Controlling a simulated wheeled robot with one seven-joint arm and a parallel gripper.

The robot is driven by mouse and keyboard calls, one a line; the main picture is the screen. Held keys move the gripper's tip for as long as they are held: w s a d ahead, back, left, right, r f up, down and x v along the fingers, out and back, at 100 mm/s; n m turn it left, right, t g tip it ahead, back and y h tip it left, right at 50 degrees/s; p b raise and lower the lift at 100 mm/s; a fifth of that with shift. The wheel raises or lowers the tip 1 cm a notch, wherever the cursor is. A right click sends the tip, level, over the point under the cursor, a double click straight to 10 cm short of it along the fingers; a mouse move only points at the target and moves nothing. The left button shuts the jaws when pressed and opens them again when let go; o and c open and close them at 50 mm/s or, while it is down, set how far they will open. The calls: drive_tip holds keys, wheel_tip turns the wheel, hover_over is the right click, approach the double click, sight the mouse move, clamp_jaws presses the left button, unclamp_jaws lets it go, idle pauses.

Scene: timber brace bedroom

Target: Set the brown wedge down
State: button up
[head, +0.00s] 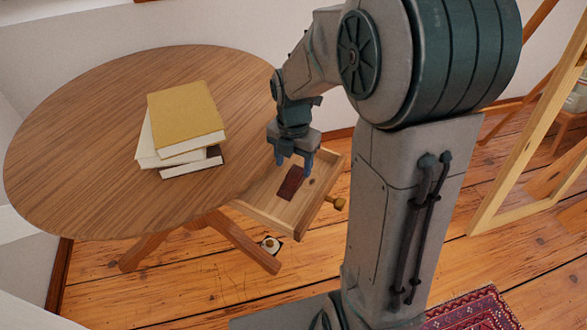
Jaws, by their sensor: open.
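The brown wedge (291,183) is a small dark red-brown block. It appears to lie in the open wooden drawer (270,208) under the round table. My gripper (293,171) is above the drawer, pointing down, with its two blue-grey fingers apart. The fingertips are just above or beside the wedge's far end. I cannot tell whether they touch it. Part of the drawer's far side is hidden behind my gripper.
The round wooden table (90,130) carries a stack of books topped by a yellow one (186,117). The drawer has a round knob (338,203). A wooden frame (528,150) stands right, beyond a patterned rug (475,312).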

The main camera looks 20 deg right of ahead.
sight(294, 177)
wheel_tip(294, 177, up, 7)
drive_tip(key=p, duration=0.1)
drive_tip(key=s+m+t, duration=0.1)
drive_tip(key=s+m, duration=0.6)
drive_tip(key=m, duration=0.6)
drive_tip(key=s+r+m, duration=0.1)
drive_tip(key=s+m, duration=0.6)
drive_tip(key=m, duration=0.7)
drive_tip(key=shift+s+d+t, duration=0.15)
drive_tip(key=shift+d+t, duration=0.25)
drive_tip(key=shift+d, duration=0.05)
